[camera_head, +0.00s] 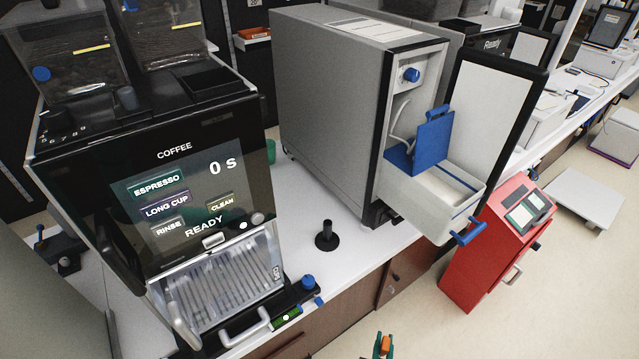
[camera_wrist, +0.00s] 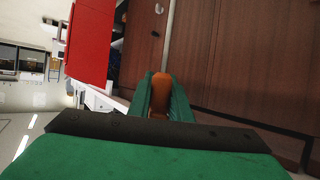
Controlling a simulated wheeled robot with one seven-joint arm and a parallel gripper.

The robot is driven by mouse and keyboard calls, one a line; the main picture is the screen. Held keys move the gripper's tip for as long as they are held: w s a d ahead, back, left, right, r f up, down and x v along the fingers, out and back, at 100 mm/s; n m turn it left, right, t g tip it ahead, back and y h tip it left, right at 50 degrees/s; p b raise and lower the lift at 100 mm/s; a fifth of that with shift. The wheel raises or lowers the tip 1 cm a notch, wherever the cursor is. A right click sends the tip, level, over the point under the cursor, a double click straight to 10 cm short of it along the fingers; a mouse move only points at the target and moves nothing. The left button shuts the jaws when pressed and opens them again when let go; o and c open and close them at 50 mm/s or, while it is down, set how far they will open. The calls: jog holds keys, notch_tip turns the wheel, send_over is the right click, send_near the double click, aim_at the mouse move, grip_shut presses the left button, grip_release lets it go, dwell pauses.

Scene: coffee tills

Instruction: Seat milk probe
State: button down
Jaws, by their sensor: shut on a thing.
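My gripper (camera_head: 383,349) is low at the bottom edge of the head view, in front of the counter and clear of the milk cooler. Its green fingers are shut on a small orange piece (camera_head: 384,344), which also shows between the fingers in the wrist view (camera_wrist: 159,98). I cannot tell whether this piece is the milk probe. The grey milk cooler (camera_head: 320,95) stands on the counter with its door (camera_head: 494,105) open and its drawer (camera_head: 425,205) pulled out. A blue bracket (camera_head: 434,141) stands at the drawer. A pale tube (camera_head: 400,125) hangs inside, below a blue knob (camera_head: 411,75).
A coffee machine (camera_head: 175,190) stands at the left. A black tamper (camera_head: 327,237) stands on the white counter (camera_head: 305,205). A red cabinet (camera_head: 490,245) stands on the floor below the open door.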

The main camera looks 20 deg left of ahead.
jog(key=shift+w+d+r, duration=0.1)
jog(key=shift+w+r, duration=0.1)
jog(key=shift+r, duration=0.05)
